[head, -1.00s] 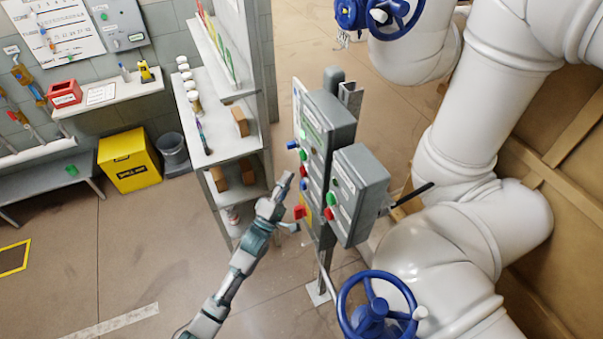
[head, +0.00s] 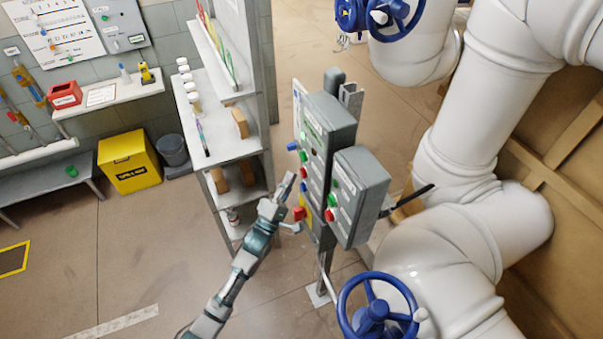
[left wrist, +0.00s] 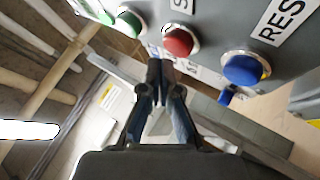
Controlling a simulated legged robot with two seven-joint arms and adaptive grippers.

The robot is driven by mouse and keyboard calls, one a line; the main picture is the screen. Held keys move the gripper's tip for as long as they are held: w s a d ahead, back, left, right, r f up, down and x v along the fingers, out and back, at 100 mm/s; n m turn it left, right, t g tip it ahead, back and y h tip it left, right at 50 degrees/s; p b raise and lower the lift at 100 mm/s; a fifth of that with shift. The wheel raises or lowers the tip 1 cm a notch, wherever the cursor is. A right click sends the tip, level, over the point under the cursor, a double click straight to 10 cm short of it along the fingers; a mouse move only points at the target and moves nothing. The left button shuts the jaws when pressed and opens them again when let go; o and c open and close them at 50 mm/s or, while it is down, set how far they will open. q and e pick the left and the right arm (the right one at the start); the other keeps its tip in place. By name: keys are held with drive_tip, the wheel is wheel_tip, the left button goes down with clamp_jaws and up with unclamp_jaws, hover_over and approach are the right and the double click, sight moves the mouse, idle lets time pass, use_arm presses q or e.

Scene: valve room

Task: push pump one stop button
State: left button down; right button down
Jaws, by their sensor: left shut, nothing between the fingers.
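The grey control panel (head: 328,135) stands on a post, with green (head: 303,157) and red (head: 304,173) buttons and a blue one below. My left gripper (head: 287,184) is shut and empty beside the panel's button face, near the red and blue buttons. In the left wrist view, its closed fingertips (left wrist: 160,66) point toward a red button (left wrist: 178,41) with a label beginning with S. A green button (left wrist: 128,22) is left of it and a blue button (left wrist: 243,68) marked RES is right. Contact cannot be told. The pump number is not readable. My right gripper is not in view.
A smaller grey box (head: 360,190) with green and red buttons adjoins the panel. A shelf unit (head: 228,140) stands behind my left arm. White pipes (head: 480,130) and a blue valve wheel (head: 377,308) are on the right.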

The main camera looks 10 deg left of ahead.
use_arm(q)
drive_tip(key=shift+d, duration=0.15)
idle(0.5)
drive_tip(key=shift+w+d, duration=0.2)
drive_tip(key=shift+w+d+r, duration=0.1)
drive_tip(key=shift+w+d, duration=0.15)
drive_tip(key=shift+d, duration=0.1)
idle(0.8)
idle(0.3)
drive_tip(key=shift+s+a, duration=0.55)
drive_tip(key=shift+a, duration=0.15)
drive_tip(key=shift+p, duration=0.3)
